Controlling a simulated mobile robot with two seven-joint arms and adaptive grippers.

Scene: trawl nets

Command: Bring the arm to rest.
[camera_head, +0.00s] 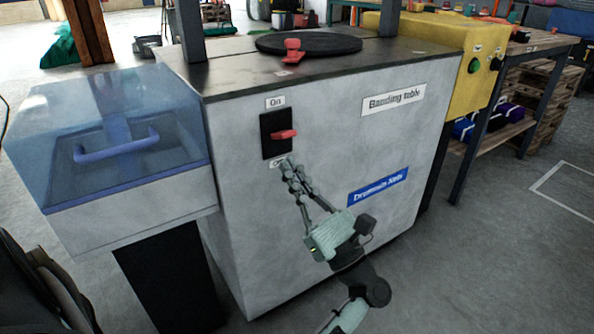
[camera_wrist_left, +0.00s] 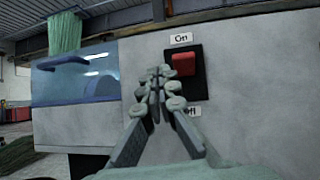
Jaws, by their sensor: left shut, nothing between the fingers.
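My left gripper (camera_head: 289,166) is shut and empty in front of the grey banding-table cabinet (camera_head: 320,180). Its fingertips appear just below the black switch plate with the red lever (camera_head: 285,134), near the lower label. In the left wrist view the shut fingers (camera_wrist_left: 158,80) point toward the cabinet front, left of the red lever (camera_wrist_left: 183,64). "On" is above the switch and "Off" below it; the gripper partly covers the lower label. I cannot tell whether the fingertips touch the panel. My right gripper is not in view.
A clear blue cover (camera_head: 110,130) with a handle juts out at the cabinet's left. A black round plate (camera_head: 308,43) and a small red part (camera_head: 292,50) are on top. A yellow box (camera_head: 470,70) and workbench stand right. Floor (camera_head: 480,260) at the lower right is clear.

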